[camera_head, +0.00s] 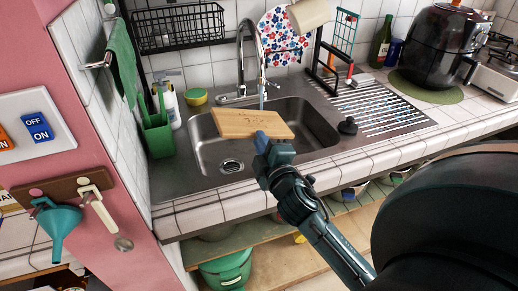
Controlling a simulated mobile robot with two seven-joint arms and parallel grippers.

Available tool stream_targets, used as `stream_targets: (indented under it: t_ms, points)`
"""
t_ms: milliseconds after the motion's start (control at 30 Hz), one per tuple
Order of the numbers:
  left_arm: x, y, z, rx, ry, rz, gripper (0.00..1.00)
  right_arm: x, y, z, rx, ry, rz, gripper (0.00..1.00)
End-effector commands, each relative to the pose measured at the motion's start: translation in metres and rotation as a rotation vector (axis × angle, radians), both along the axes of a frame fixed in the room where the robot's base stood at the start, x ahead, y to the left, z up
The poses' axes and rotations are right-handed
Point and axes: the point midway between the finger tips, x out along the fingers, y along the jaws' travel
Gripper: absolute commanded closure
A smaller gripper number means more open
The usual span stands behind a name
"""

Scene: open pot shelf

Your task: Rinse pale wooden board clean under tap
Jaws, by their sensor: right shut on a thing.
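The pale wooden board (240,122) is held over the sink basin (215,157), with faint dark marks on its face. My right gripper (268,140) is shut on the board at its near edge. The tap (241,50) stands behind the basin, and a thin stream of water (262,95) comes down at the far side of the board. I cannot tell exactly where the water lands. My left gripper is not in view.
A green caddy (157,135) and a bottle stand left of the basin, with a yellow-green sponge (196,97) behind it. A black plug (348,126) lies right of the basin, beside the ribbed drainboard (375,108).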

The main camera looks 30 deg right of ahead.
Motion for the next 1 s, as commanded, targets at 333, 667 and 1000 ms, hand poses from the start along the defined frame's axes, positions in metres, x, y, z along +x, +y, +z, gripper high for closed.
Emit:
stream_targets:
  t_ms: [333,667,1000]
  points:
    - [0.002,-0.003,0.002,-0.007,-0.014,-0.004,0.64,0.025,-0.025,-0.005,-0.002,-0.003,0.001,1.0]
    - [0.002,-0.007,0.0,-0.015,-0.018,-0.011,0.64,0.048,-0.049,-0.009,-0.001,-0.002,-0.001,1.0]
    - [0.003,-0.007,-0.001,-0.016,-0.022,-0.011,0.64,0.069,-0.07,-0.014,-0.002,-0.003,0.0,1.0]
